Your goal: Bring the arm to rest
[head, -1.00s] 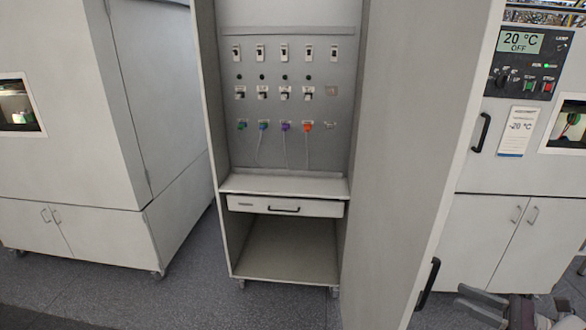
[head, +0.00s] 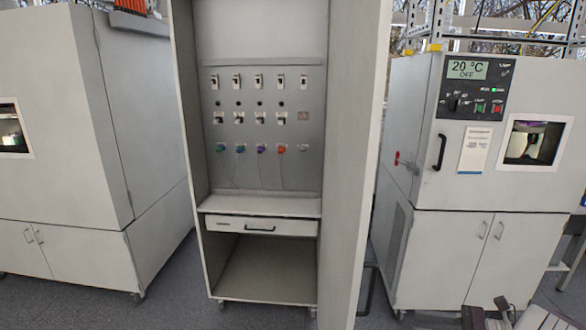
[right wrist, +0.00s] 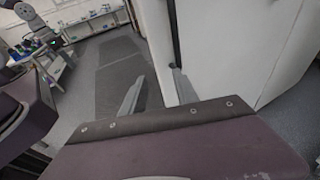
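My right gripper (right wrist: 152,88) shows in the right wrist view with its two grey fingers apart and nothing between them. It is open, over the floor, with a pale upright panel just right of the fingers. In the head view only a cropped part of my right arm shows at the bottom right edge, in front of the right-hand test chamber. My left arm and left gripper are not in the head view.
The open cycler cabinet (head: 260,205) stands in the middle, with its drawer (head: 262,227) shut and its door (head: 352,150) out at the right. Test chambers stand at left (head: 80,180) and right (head: 425,190). Grey floor (head: 170,305) is free in front.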

